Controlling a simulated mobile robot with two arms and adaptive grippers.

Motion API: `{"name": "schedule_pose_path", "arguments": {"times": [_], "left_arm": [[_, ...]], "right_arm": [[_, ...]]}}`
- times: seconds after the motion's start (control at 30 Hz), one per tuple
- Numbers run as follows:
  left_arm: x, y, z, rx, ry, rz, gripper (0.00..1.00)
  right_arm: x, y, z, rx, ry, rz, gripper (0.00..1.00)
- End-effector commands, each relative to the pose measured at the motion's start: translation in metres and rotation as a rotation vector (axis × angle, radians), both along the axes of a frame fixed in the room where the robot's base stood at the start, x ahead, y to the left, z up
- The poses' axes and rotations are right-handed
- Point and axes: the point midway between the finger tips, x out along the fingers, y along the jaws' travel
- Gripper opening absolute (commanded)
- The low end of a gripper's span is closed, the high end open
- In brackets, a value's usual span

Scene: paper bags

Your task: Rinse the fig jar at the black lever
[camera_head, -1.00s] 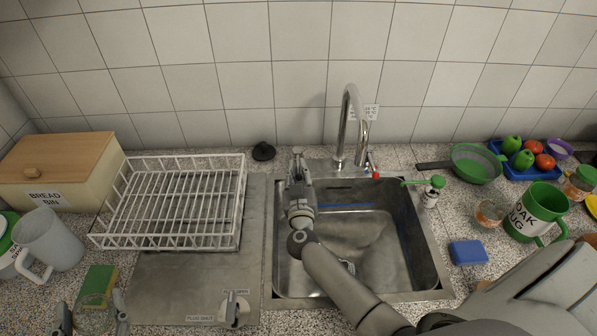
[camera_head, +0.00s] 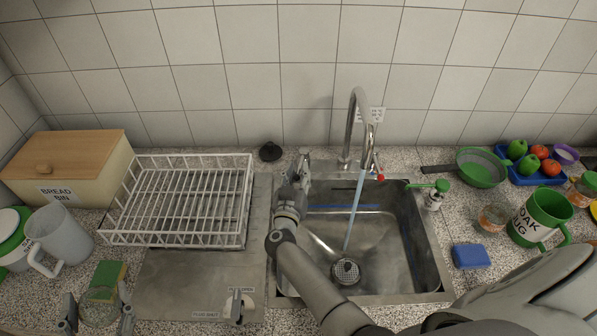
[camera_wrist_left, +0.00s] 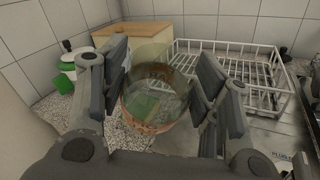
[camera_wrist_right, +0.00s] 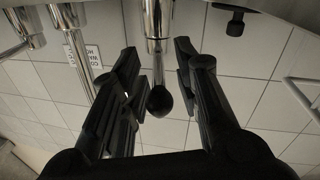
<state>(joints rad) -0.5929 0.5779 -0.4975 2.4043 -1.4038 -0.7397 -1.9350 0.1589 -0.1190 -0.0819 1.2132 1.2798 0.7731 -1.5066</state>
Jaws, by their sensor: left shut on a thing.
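My left gripper (camera_head: 98,318) is shut on a clear glass jar (camera_wrist_left: 155,95) low at the left; the jar also shows in the head view (camera_head: 101,305). It has an orange-brown rim or residue, and I cannot read which jar it is. My right gripper (camera_wrist_right: 158,62) is behind the sink's left rear corner, its fingers open and apart on either side of the black-tipped lever (camera_wrist_right: 159,101). In the head view the right gripper (camera_head: 298,160) hides that lever. Water (camera_head: 354,212) runs from the tap (camera_head: 355,120) into the sink (camera_head: 412,245).
A white dish rack (camera_head: 185,235) and steel drainboard (camera_head: 190,285) lie left of the sink. A red-tipped lever (camera_head: 380,177) is right of the tap.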

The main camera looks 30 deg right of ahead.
Motion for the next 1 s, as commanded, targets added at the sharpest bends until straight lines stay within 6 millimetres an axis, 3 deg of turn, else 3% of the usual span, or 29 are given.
{"name": "schedule_pose_path", "arguments": {"times": [0.47,0.8,1.0], "left_arm": [[0.000,0.000,-0.001,0.000,-0.001,0.000,0.29],[0.000,0.000,-0.018,0.000,-0.001,0.000,0.29],[0.000,0.000,-0.014,0.000,-0.001,0.000,0.29]], "right_arm": [[0.000,-0.005,0.002,-0.005,-0.005,0.017,0.32],[-0.008,-0.019,0.001,-0.008,-0.008,0.189,0.32],[-0.044,0.001,0.002,0.003,-0.005,0.198,0.32]]}}
